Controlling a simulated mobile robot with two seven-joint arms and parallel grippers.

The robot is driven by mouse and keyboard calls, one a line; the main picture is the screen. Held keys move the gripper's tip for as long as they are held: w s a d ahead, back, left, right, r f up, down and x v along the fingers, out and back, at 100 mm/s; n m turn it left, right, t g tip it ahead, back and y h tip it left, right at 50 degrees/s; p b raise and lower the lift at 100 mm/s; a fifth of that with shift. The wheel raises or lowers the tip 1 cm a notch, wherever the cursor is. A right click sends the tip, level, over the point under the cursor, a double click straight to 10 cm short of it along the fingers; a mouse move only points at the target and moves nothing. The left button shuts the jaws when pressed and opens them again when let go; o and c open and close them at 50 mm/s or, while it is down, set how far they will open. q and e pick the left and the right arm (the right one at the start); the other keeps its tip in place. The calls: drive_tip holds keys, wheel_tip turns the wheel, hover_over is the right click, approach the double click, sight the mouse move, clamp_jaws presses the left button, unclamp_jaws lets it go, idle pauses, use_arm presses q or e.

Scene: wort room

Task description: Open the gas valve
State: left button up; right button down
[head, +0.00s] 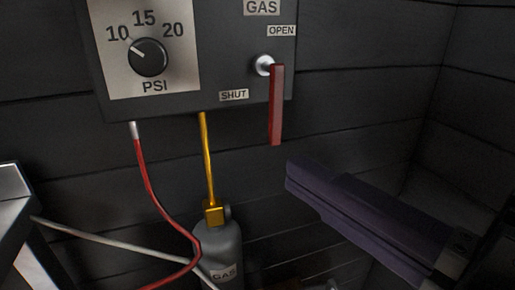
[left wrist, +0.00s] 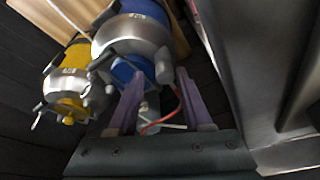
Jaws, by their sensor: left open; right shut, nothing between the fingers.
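The gas valve's red lever (head: 276,106) hangs almost straight down from a silver pivot (head: 263,65) on the dark gas panel (head: 225,65), its lower end past the panel's bottom edge. The OPEN label (head: 281,30) is above the pivot, and the SHUT label (head: 233,95) is to its lower left. My right gripper (head: 289,174), with purple fingers, is shut and empty. Its tips are below and slightly right of the lever's lower end, apart from it in the picture. My left gripper (left wrist: 158,76) shows only in the left wrist view, open, with canisters beyond its fingers.
A PSI dial (head: 149,57) is left of the lever. A yellow pipe (head: 208,155) runs down to a grey gas bottle (head: 218,245); a red hose (head: 150,183) hangs beside it. The left wrist view shows a blue canister (left wrist: 145,12) and a yellow one (left wrist: 75,55).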

sight(272, 135)
use_arm(q)
drive_tip(key=shift+w+f, duration=0.15)
drive_tip(key=shift+f, duration=0.15)
use_arm(e)
drive_tip(key=shift+a+f+n, duration=0.2)
drive_tip(key=shift+f+n, duration=0.1)
use_arm(q)
drive_tip(key=shift+a, duration=0.1)
use_arm(e)
drive_tip(key=x, duration=1)
use_arm(q)
drive_tip(key=shift+r+p, duration=0.5)
drive_tip(key=shift+r, duration=0.05)
use_arm(e)
drive_tip(key=d, duration=0.1)
drive_tip(key=w+d, duration=0.1)
drive_tip(key=d, duration=0.1)
drive_tip(key=shift+d, duration=0.35)
